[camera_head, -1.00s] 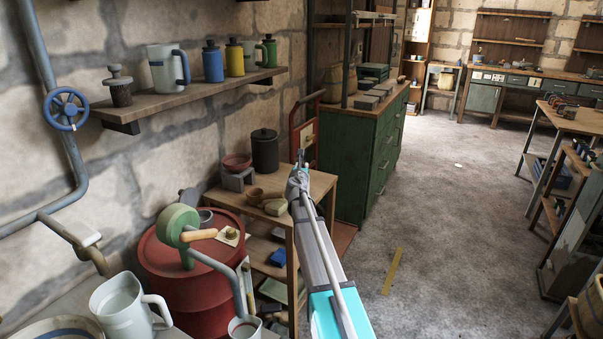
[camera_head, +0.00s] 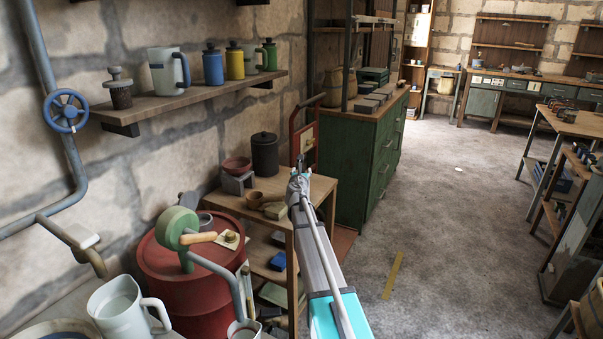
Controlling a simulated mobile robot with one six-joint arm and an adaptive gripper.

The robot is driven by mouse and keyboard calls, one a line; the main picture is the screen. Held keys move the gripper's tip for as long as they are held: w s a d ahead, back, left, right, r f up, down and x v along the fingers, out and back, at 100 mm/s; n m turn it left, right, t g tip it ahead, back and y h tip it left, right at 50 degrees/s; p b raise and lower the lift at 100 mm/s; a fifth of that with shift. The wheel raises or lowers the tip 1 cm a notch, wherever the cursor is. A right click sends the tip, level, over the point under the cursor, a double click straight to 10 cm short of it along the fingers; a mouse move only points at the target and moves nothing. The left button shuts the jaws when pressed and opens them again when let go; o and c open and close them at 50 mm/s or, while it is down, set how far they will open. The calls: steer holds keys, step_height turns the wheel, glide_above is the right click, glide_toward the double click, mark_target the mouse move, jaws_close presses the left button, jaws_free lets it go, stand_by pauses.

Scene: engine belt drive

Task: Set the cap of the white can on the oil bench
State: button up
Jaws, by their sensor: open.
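My gripper (camera_head: 303,165) is seen small and from behind, at the end of my outstretched arm. It is in front of the small wooden table's far end in this picture, with its jaws open and nothing visible between them. I cannot make out a white can with a cap for certain. Which surface is the oil bench is unclear; the small wooden table (camera_head: 322,186) stands beside the drum.
The wall shelf (camera_head: 190,92) also bears a grey jug (camera_head: 165,72), a blue can (camera_head: 213,66) and a green can (camera_head: 270,54). The table holds a dark lidded pot (camera_head: 265,156) and bowls. A red drum (camera_head: 165,262) with a crank pump stands at left.

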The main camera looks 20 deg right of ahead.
stand_by(0.3)
steer(key=f+v, duration=0.1)
steer(key=v, duration=1.3)
steer(key=shift+d, duration=0.1)
stand_by(0.5)
steer(key=s+a+f+m+g+y, duration=0.1)
steer(key=s+a+f+m+g, duration=0.3)
steer(key=s+m, duration=0.45)
steer(key=s+a+f+m+g, duration=0.1)
steer(key=s+f+m+g, duration=0.5)
steer(key=m, duration=0.5)
steer(key=s+a+f+m+g+y, duration=0.2)
steer(key=s+a+f+m+y, duration=0.1)
steer(key=s+a+m, duration=0.2)
steer(key=s+a+f+m+g+y, duration=0.3)
steer(key=s+a+f+m+y, duration=0.1)
steer(key=s+a, duration=0.6)
steer(key=shift+s+a+f+m+y, duration=0.3)
steer(key=shift+a+f+m, duration=0.1)
steer(key=shift+m, duration=0.35)
steer(key=shift+w, duration=0.1)
